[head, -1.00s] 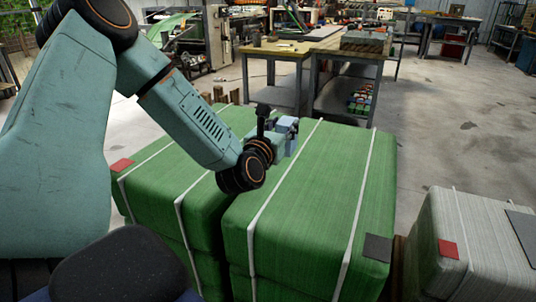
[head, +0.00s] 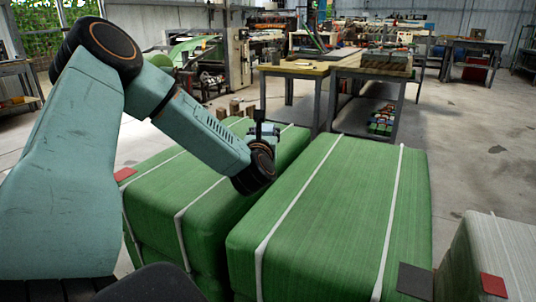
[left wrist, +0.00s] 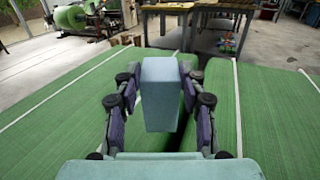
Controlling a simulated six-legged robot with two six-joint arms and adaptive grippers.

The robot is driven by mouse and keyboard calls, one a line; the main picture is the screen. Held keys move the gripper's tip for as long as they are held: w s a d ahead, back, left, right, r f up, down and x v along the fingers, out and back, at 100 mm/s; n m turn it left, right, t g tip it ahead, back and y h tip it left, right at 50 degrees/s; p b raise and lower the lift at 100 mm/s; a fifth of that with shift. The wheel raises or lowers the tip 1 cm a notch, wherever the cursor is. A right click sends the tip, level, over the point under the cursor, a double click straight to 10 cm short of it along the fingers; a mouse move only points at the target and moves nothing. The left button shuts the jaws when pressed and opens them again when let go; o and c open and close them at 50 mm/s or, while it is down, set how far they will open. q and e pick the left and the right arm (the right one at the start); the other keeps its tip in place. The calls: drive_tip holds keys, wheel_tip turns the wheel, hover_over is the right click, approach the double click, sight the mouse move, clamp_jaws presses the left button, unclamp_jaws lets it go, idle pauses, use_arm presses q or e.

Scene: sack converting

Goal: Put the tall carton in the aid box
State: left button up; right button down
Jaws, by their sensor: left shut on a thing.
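In the left wrist view, a tall, plain pale blue-grey carton (left wrist: 160,95) stands upright between the fingers of my left gripper (left wrist: 160,104). The gripper is shut on it from both sides and holds it over the green bales. In the head view, my left gripper (head: 264,134) is above the gap between two green bales, and its wrist hides most of the carton. No aid box can be made out in either view. My right gripper is not in view.
Large strapped green bales (head: 340,210) fill the near middle, with a white bale (head: 500,250) at the lower right. A wooden-topped table (head: 295,69) and a grey bench (head: 372,68) stand behind. Open concrete floor lies to the right.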

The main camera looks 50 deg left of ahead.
use_arm(q)
drive_tip(key=shift+s+a+f, duration=0.25)
drive_tip(key=shift+a+f, duration=0.35)
drive_tip(key=shift+f, duration=0.3)
drive_tip(key=shift+w+d+f+b, duration=0.1)
drive_tip(key=shift+d+f+b, duration=0.2)
drive_tip(key=shift+f+b, duration=0.25)
drive_tip(key=shift+w+d+f+b, duration=0.1)
drive_tip(key=shift+d+f+b, duration=0.2)
drive_tip(key=shift+f, duration=0.4)
drive_tip(key=shift+a+f, duration=0.2)
drive_tip(key=shift+a, duration=0.2)
drive_tip(key=shift+s, duration=0.15)
drive_tip(key=shift+d, duration=0.3)
drive_tip(key=o, duration=0.7)
drive_tip(key=shift+f+b, duration=0.1)
drive_tip(key=shift+b, duration=0.2)
drive_tip(key=shift+c, duration=0.2)
drive_tip(key=o, duration=0.3)
drive_tip(key=shift+a, duration=0.25)
drive_tip(key=shift+o, duration=0.8)
drive_tip(key=shift+d, duration=0.15)
